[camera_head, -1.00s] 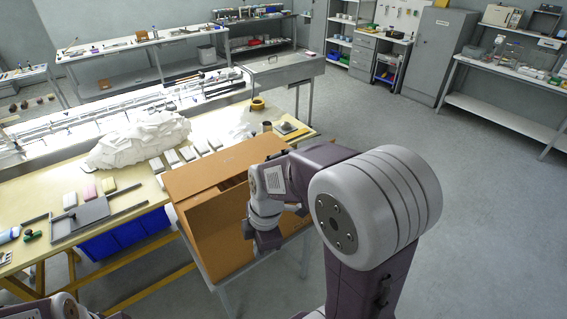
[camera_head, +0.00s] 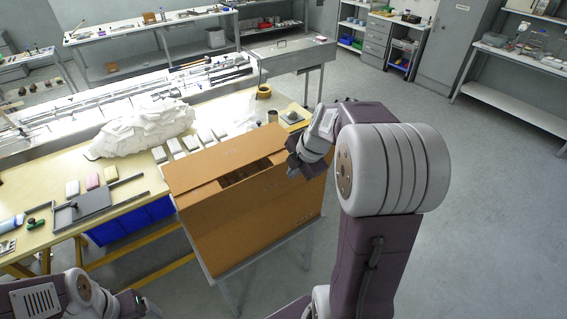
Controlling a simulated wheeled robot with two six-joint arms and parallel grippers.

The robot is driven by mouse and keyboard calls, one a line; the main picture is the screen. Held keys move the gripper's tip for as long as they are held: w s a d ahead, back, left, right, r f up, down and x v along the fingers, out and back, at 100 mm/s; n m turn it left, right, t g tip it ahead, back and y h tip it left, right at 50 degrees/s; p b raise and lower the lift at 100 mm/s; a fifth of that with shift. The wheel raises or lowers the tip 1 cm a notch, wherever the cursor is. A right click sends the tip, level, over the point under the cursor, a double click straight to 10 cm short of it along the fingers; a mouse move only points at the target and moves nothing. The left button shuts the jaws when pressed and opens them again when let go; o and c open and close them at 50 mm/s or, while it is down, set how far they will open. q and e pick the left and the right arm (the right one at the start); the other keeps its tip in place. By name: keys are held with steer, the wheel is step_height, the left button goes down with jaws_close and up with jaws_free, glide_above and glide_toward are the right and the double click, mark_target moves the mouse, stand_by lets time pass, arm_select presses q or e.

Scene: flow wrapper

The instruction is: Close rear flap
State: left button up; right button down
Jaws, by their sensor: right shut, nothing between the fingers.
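The brown cardboard box (camera_head: 255,230) stands in the middle of the camera_head view. A wide rear flap (camera_head: 222,158) slopes over the back part of its top. A dark opening (camera_head: 247,175) shows between this flap and the front wall. My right gripper (camera_head: 296,166) is shut and empty at the box's upper right corner. I cannot tell whether it touches the cardboard; it hides the right end of the top. My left gripper (camera_head: 143,305) is at the bottom left edge, well apart from the box, partly cut off and too unclear to judge its fingers.
The box rests on a grey stand (camera_head: 283,243). A yellow table (camera_head: 55,185) behind it holds a white crumpled heap (camera_head: 145,128), small blocks and a grey tray (camera_head: 82,212). A blue bin (camera_head: 130,222) is under the table. Floor at right is clear.

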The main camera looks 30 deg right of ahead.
mark_target(282, 166)
steer(key=w+p, duration=0.2)
steer(key=w, duration=0.1)
steer(key=w+a+f+p, duration=0.1)
steer(key=shift+w+a, duration=0.1)
steer(key=shift+w, duration=0.15)
steer(key=shift+w+d+f, duration=0.2)
steer(key=shift+w, duration=0.05)
steer(key=shift+s+a+r, duration=0.1)
steer(key=shift+s, duration=0.05)
